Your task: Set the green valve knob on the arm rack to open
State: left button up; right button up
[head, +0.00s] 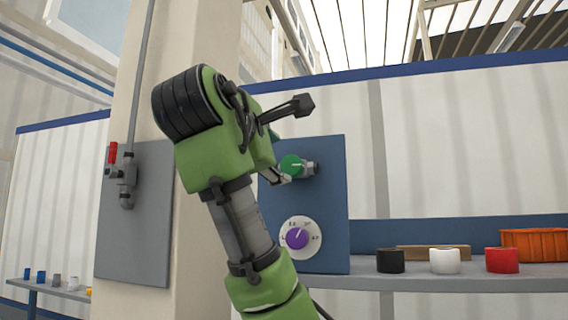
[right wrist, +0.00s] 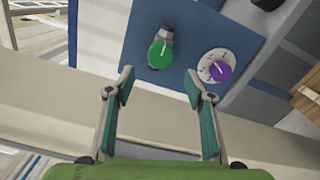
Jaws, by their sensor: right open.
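The green valve knob (head: 291,166) sits on a grey fitting (head: 309,169) on the blue panel (head: 335,220). In the right wrist view, the green knob (right wrist: 160,54) has a pale line on its face, and its grey fitting (right wrist: 165,35) shows behind it. My right gripper (right wrist: 163,92) is open and empty, with its fingertips short of the knob and pointing toward it. In the head view, my right arm hides most of the gripper and the left part of the panel. My left gripper is not in view.
A purple dial (head: 298,238) on a white scale is below the knob. A grey panel (head: 150,215) with a red-handled valve (head: 113,153) is at left. A shelf (head: 430,275) at right holds black, white and red cylinders and an orange bin (head: 535,244).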

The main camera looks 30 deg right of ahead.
jog(key=shift+v, duration=1.75)
jog(key=shift+f, duration=0.1)
